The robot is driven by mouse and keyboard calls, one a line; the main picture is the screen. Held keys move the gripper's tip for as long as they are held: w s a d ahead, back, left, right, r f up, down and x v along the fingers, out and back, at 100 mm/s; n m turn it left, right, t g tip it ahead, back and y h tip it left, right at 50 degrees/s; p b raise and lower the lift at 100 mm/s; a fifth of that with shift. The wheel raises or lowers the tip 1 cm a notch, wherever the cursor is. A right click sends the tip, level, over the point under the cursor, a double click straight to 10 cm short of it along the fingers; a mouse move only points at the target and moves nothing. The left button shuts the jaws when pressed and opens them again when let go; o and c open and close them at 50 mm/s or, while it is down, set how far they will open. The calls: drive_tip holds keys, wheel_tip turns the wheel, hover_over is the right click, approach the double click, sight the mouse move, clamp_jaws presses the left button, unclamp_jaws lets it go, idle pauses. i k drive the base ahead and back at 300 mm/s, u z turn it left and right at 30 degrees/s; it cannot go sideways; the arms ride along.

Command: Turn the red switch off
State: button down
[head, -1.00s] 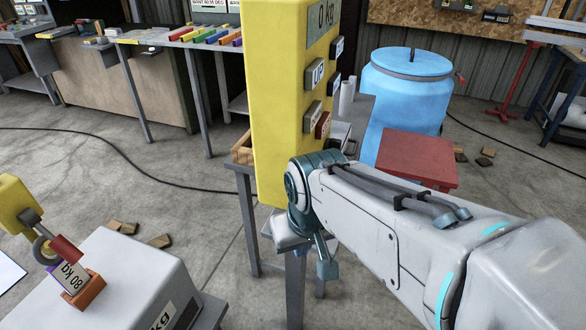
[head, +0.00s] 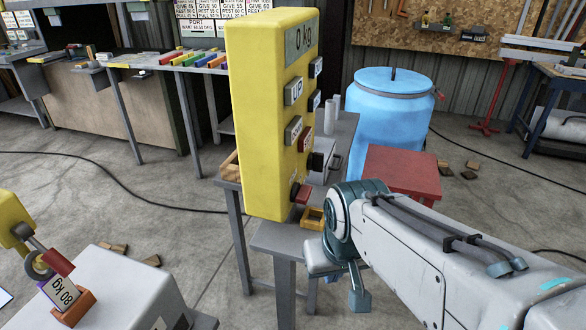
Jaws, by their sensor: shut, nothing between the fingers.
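A tall yellow control box (head: 255,120) stands upright in the middle of the head view, with a "0 kg" display and grey UP and DOWN buttons on its right face. A red button (head: 305,138) sits beside DOWN. A red switch (head: 300,193) sticks out low on the same face, near the bottom edge. My gripper (head: 345,278) is at the end of my arm, below and to the right of the switch, apart from it in the picture. It is shut and empty; its fingertips are hard to make out.
A narrow grey table (head: 275,240) is below the box. A red-topped stand (head: 400,168) and a blue barrel (head: 392,110) stand behind my arm. At lower left, a yellow piece with a red-ended lever (head: 58,262) is near an "80 kg" tag (head: 63,292). Floor is open at left.

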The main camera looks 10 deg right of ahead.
sight(299, 193)
drive_tip(key=i, duration=0.35)
drive_tip(key=u, duration=0.75)
drive_tip(key=k, duration=0.65)
